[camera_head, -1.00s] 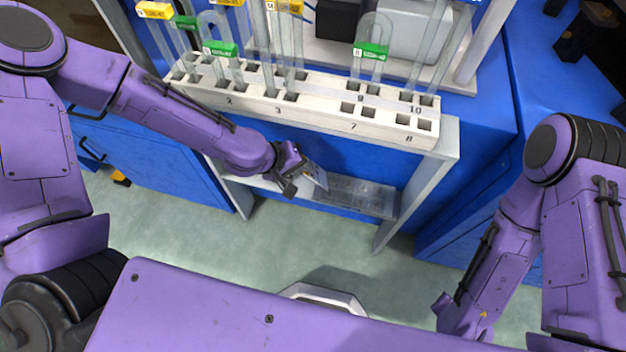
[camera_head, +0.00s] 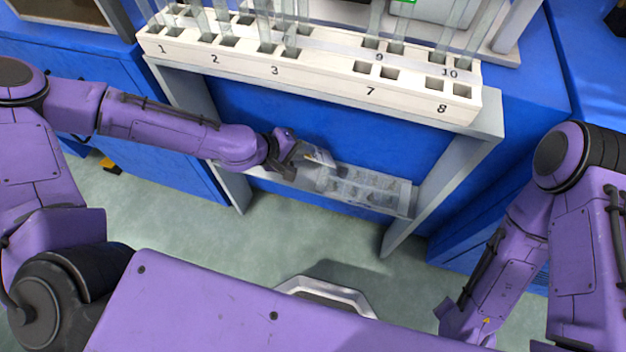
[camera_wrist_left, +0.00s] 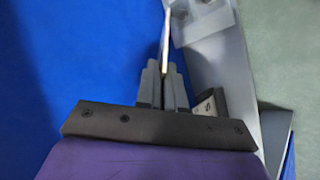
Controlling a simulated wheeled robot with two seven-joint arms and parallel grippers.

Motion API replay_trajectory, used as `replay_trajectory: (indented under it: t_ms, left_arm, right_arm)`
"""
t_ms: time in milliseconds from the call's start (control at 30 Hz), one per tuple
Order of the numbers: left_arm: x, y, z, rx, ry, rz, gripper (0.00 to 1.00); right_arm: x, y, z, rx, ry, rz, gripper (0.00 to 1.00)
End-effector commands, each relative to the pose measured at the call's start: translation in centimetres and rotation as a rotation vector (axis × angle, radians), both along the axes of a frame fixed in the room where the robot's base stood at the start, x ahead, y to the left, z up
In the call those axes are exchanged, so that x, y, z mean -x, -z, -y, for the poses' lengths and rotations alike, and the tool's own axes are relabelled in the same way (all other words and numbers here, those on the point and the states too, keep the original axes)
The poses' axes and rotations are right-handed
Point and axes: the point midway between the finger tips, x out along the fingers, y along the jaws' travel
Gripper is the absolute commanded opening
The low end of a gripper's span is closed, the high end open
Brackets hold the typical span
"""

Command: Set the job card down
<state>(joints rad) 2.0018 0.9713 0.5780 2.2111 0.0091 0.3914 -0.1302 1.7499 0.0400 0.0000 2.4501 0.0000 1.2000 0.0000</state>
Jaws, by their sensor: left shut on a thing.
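My left gripper (camera_head: 296,158) is in front of the blue cabinet, below the numbered rack. It is shut on the job card (camera_head: 319,156), a thin pale card held beyond the fingertips. In the left wrist view the card shows edge-on as a thin light strip (camera_wrist_left: 166,45) between the closed fingers (camera_wrist_left: 164,85). The card is just above the left part of a grey shelf (camera_head: 400,197); I cannot tell whether it touches anything. My right arm hangs at the lower right; its gripper is not clearly visible.
A white rack (camera_head: 320,82) with numbered slots and several clear tubes stands above on a grey frame (camera_head: 478,140). Clear items or compartments (camera_head: 360,187) show on the shelf right of the card. The frame's legs stand either side. The floor (camera_head: 190,230) in front is open.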

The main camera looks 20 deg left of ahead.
Motion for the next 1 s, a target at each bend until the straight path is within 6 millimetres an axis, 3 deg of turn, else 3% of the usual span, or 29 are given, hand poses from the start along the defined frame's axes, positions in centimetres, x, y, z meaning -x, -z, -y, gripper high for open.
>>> replay_trajectory:
  t_ms: [33,233,467,500,533,800,1000]
  left_arm:
    - [0.0,1.8,0.0,0.000,0.000,0.000,0.00]
    - [0.0,3.1,0.0,0.001,0.000,0.001,0.00]
    - [0.0,2.9,0.0,0.001,0.000,0.001,0.00]
    - [0.0,2.9,0.0,0.000,0.000,0.000,0.21]
    - [0.0,2.9,0.0,0.000,0.000,0.000,0.25]
    - [0.0,2.8,0.0,0.000,0.000,0.000,0.25]
    - [1.4,0.6,-1.3,0.002,-0.001,0.000,0.25]
  right_arm:
    - [0.0,1.7,0.0,0.000,0.000,0.000,0.43]
    - [0.0,2.9,0.0,0.000,0.000,0.000,0.43]
    - [0.0,2.7,0.0,0.000,0.000,0.000,0.43]
    - [0.0,2.7,0.0,0.000,0.000,0.000,0.43]
    - [0.0,2.7,0.0,0.000,0.000,0.000,0.43]
    - [0.0,2.6,0.0,0.000,0.000,0.000,0.43]
    - [0.0,-0.2,0.0,0.000,0.000,0.000,0.43]
